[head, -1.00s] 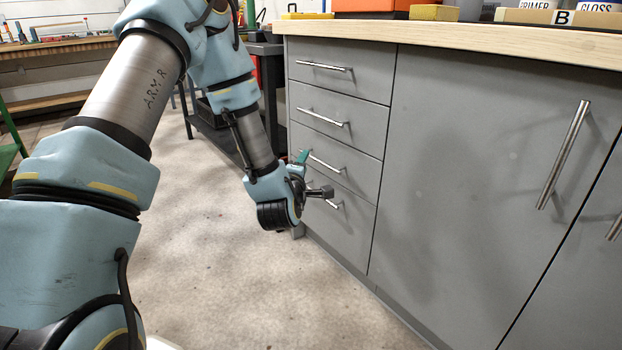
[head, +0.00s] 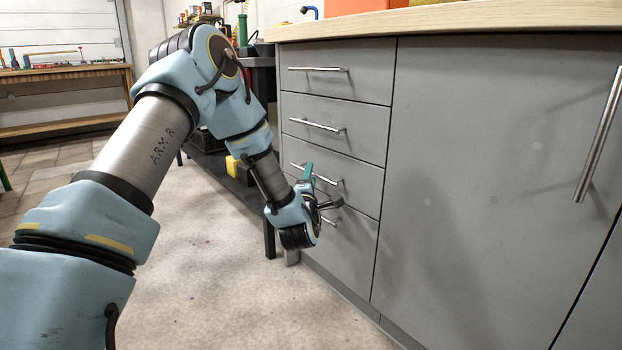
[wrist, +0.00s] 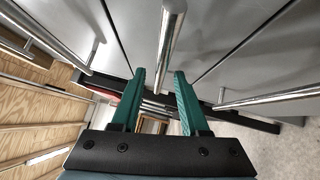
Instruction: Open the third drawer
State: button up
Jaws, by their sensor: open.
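The third drawer (head: 352,186) is in the grey cabinet's left stack, third from the top, and its front looks flush with the others. Its silver bar handle (head: 325,178) is partly hidden by my gripper. My gripper (head: 318,182) is at this handle, near its left part. In the wrist view, my two teal fingers (wrist: 162,92) stand apart. A silver bar (wrist: 168,40), apparently the third drawer's handle, runs between them in the picture. Neither finger visibly touches it; how deep the bar sits between them is hard to tell.
Handles of neighbouring drawers show on both sides in the wrist view, one at left (wrist: 52,36) and one at right (wrist: 270,99). A tall cabinet door (head: 480,180) stands right of the drawers. A dark cart (head: 262,90) stands behind. The concrete floor (head: 215,270) in front is clear.

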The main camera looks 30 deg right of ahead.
jog(key=shift+x, duration=1.05)
grip_shut()
dwell(0.7)
